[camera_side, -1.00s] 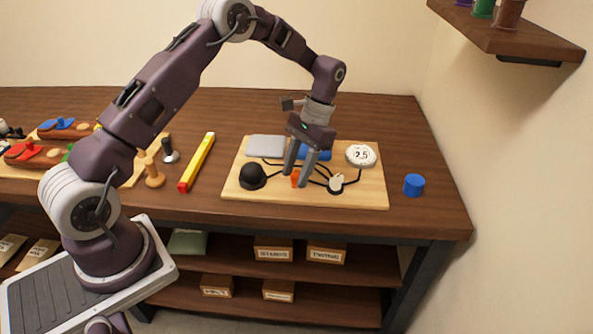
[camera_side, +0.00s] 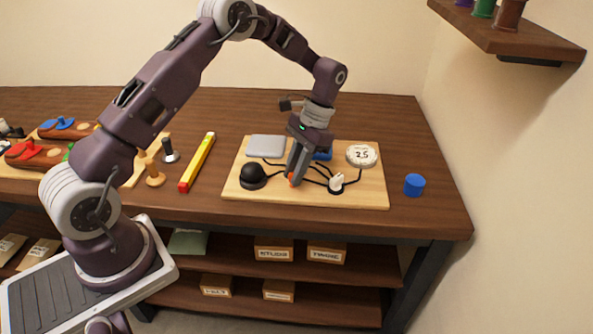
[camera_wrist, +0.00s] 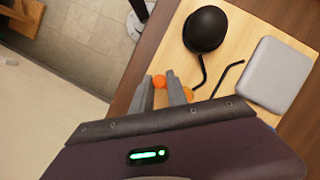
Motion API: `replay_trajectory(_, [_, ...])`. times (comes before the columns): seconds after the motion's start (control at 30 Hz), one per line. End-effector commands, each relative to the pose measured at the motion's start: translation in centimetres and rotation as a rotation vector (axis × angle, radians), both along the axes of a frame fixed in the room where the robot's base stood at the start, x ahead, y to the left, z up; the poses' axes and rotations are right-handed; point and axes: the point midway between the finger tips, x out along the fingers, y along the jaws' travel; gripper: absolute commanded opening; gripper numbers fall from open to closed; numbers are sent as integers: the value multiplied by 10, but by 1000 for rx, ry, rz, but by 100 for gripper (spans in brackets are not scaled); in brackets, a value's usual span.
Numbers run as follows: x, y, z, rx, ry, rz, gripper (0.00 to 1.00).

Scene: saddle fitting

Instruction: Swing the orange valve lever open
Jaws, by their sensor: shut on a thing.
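The orange valve lever (camera_wrist: 159,82) shows as an orange knob between my fingertips in the wrist view, with a bit more orange behind one finger. In the side view only a small orange part of the lever (camera_side: 291,180) shows beside the fingertips. My gripper (camera_side: 296,180) is shut on the lever, its fingers pointing down at the board. The fingers also show in the wrist view (camera_wrist: 160,91). The wooden board (camera_side: 369,196) carries the lever. The lever's base is mostly hidden by the fingers.
A black dome (camera_side: 253,175) stands left of the fingers and a grey plate (camera_side: 266,146) lies behind. A white fitting (camera_side: 336,183) and a round gauge marked 2.5 (camera_side: 361,155) are to the right. A blue cylinder (camera_side: 414,185) stands off the board. A yellow-red bar (camera_side: 198,162) lies left.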

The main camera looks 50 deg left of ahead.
Motion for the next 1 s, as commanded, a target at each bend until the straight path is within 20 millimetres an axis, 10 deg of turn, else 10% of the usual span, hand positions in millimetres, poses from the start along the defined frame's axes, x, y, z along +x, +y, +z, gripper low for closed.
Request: replay_trajectory(1.0, [-12, 32, 1, 0, -1, -834, 0])
